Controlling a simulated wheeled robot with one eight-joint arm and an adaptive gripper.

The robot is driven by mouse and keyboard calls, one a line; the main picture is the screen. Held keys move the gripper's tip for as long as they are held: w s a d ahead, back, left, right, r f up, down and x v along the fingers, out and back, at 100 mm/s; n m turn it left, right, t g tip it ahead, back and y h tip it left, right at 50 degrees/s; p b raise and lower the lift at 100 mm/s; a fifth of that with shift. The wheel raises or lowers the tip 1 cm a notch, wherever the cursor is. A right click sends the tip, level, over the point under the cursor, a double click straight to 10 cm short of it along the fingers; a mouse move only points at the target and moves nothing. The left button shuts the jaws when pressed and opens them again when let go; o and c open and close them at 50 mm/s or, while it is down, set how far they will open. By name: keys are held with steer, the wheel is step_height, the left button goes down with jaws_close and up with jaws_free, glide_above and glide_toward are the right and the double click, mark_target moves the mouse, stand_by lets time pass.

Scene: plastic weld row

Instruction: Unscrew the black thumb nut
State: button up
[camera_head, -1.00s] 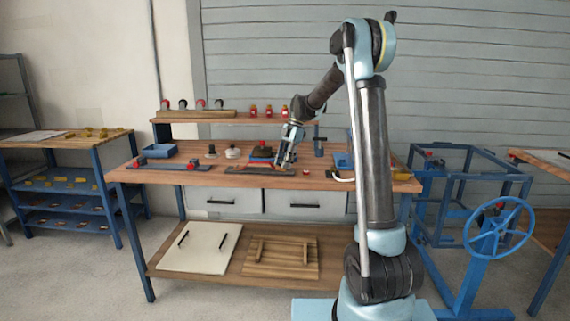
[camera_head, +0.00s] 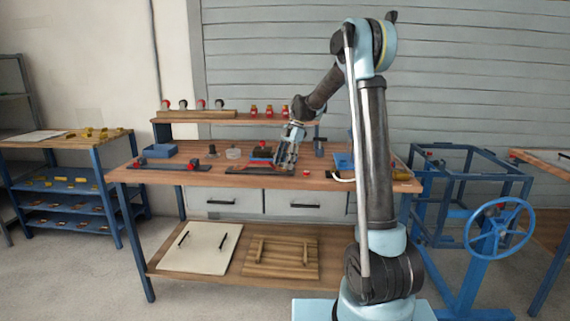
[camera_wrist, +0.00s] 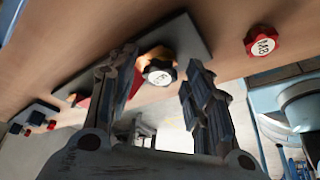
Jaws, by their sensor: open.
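A black thumb nut (camera_wrist: 158,70) with a pale labelled face shows in the wrist view, on a dark plate (camera_wrist: 190,38) on the wooden bench. My gripper (camera_wrist: 157,86) is open, with one finger on each side of the nut in the picture. I cannot tell whether either finger touches it. In the head view my gripper (camera_head: 288,161) is low over the bench, at the right part of the dark plate (camera_head: 248,170). The nut cannot be made out there.
A red knob (camera_wrist: 262,42) with a white label stands right of the plate. Red and dark parts lie left of the nut. A raised shelf (camera_head: 195,114) holds several knobs behind.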

steer(key=m+t+y, duration=0.1)
steer(key=m, duration=0.3)
steer(key=shift+s+m, duration=0.15)
steer(key=shift+m, duration=0.15)
steer(key=m+t, duration=0.2)
steer(key=m, duration=0.3)
steer(key=shift+s, duration=0.15)
steer(key=m+t, duration=0.1)
steer(key=m, duration=0.2)
steer(key=shift+s+m+t, duration=0.1)
steer(key=shift+m+t, duration=0.3)
steer(key=m, duration=0.2)
steer(key=m+t+h, duration=0.1)
steer(key=m, duration=0.1)
steer(key=shift+s+m+h, duration=0.1)
steer(key=shift+m+h, duration=0.2)
